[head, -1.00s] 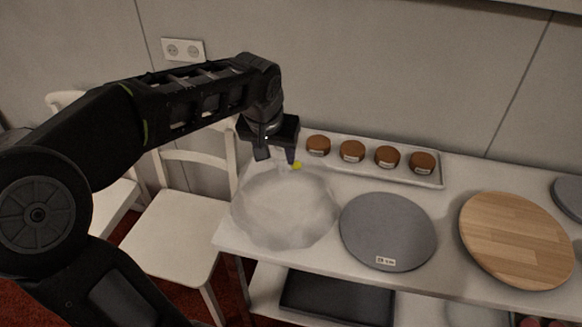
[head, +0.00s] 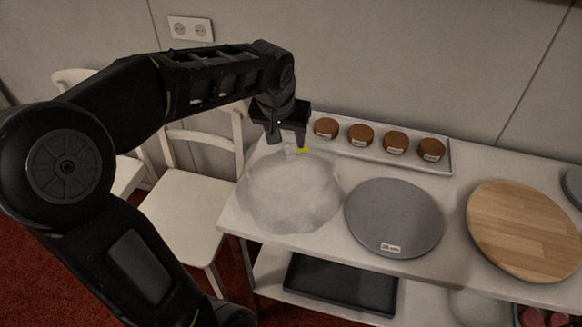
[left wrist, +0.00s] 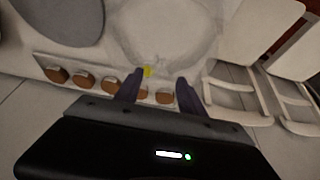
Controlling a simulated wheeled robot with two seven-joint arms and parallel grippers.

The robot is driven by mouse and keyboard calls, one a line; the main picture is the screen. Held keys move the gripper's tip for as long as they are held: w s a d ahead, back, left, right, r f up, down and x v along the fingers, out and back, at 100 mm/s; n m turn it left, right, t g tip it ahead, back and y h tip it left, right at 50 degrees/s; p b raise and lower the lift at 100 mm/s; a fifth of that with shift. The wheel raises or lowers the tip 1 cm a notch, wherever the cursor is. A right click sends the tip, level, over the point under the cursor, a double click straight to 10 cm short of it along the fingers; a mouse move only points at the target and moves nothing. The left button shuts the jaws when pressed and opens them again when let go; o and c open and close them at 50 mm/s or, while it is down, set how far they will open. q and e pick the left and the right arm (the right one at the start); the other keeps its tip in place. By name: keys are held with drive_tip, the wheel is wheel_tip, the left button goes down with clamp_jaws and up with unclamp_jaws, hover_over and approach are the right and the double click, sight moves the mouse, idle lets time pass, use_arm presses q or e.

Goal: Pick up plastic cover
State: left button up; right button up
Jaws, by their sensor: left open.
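The plastic cover (head: 290,192) is a crumpled, translucent whitish sheet over a round shape at the left end of the table. A small yellow tab (head: 303,149) shows at its back edge. In the left wrist view the cover (left wrist: 165,32) lies beyond the fingertips, with the yellow tab (left wrist: 147,72) between them, nearer the left finger in the picture. My left gripper (head: 287,143) is open and points down at the cover's back edge. I cannot tell whether its fingers touch the cover. My right gripper is not in view.
A tray (head: 445,165) with several brown-topped jars stands right behind the gripper. A grey turntable (head: 394,217) and a wooden round board (head: 525,230) lie to the right. A white chair (head: 180,210) stands left of the table. A dark tray (head: 340,287) is on the lower shelf.

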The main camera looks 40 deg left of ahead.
sight(291, 148)
use_arm(q)
drive_tip(key=p+x, duration=0.1)
drive_tip(key=x, duration=0.4)
drive_tip(key=shift+w+f, duration=0.1)
drive_tip(key=shift+d, duration=0.1)
drive_tip(key=shift+c, duration=0.2)
clamp_jaws()
idle(0.5)
idle(1.0)
